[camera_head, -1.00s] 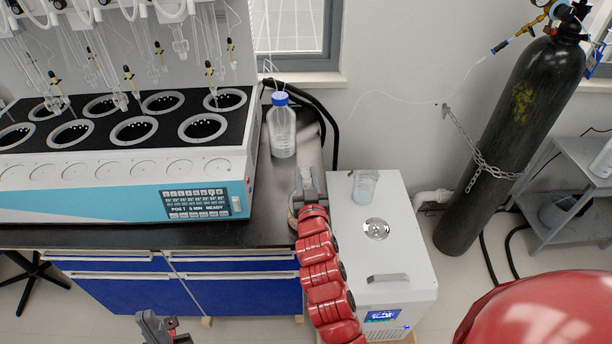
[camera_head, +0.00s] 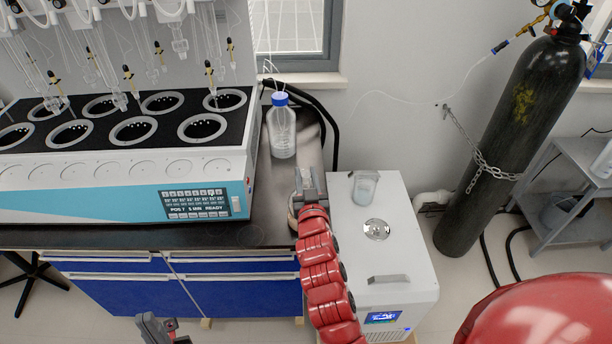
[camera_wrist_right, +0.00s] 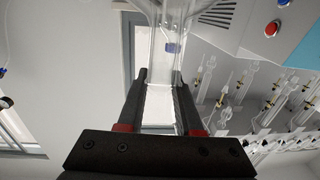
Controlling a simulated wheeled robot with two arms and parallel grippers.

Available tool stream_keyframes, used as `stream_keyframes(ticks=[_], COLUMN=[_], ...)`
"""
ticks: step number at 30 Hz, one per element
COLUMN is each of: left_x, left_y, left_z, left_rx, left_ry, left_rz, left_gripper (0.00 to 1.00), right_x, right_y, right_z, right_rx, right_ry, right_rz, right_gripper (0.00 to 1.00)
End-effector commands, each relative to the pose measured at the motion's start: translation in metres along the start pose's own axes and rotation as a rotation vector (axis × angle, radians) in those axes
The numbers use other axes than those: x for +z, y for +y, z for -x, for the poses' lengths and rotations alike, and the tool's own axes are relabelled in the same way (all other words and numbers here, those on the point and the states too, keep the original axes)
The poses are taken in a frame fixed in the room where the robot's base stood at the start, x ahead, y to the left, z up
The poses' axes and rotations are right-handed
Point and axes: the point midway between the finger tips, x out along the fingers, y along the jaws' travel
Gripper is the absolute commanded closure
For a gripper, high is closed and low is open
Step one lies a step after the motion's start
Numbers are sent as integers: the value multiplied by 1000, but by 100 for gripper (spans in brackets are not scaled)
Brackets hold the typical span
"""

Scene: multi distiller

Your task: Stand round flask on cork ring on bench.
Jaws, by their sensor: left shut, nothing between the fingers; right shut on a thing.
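My right gripper (camera_head: 310,187) is over the right end of the dark bench (camera_head: 228,237). In the right wrist view its fingers (camera_wrist_right: 160,92) are shut on a clear glass piece (camera_wrist_right: 160,45), which looks like the neck of the round flask. The flask's body cannot be made out clearly in the head view. A tan rounded edge (camera_head: 292,218), probably the cork ring, shows just left of my right gripper, mostly hidden by the gripper and arm. I cannot tell whether the flask touches it. My left gripper (camera_head: 160,327) is shut and empty, low in front of the blue drawers.
A multi-position distiller (camera_head: 120,190) with glassware fills the bench's left side. A blue-capped bottle (camera_head: 282,135) stands behind my right gripper. A white chiller (camera_head: 395,265) with a beaker (camera_head: 364,187) on top stands right of the bench. A chained black gas cylinder (camera_head: 510,130) stands further right.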

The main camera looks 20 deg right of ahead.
Motion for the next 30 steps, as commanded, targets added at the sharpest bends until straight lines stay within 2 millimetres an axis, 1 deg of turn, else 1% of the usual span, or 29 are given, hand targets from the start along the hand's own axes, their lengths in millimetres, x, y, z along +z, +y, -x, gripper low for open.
stream_keyframes(ticks=[8, 9, 14, 15, 25, 28, 30], left_x=[1, 1, 1, 1, 1, 2, 2], left_y=[0, 0, 0, 0, 0, 0, 1], left_z=[5, 4, 4, 4, 6, 9, 12], left_rx=[0, 0, 0, 0, 0, 0, 0], left_ry=[0, 0, 0, 0, 0, 0, 0], left_rz=[0, 0, 0, 0, 0, 0, 0], left_gripper=[100, 100, 100, 100, 100, 100, 100], right_x=[3, 2, 2, 2, 4, 5, 5], right_y=[0, 0, 0, 0, 0, -1, -1], right_z=[0, 0, 0, 0, 3, 12, 23], right_rx=[0, 0, 0, 0, -1, -2, -1], right_ry=[1, 1, 1, 1, 0, -1, 1], right_rz=[0, 0, 0, 0, 0, 0, -2], right_gripper=[100, 62, 33, 31, 31, 31, 31])
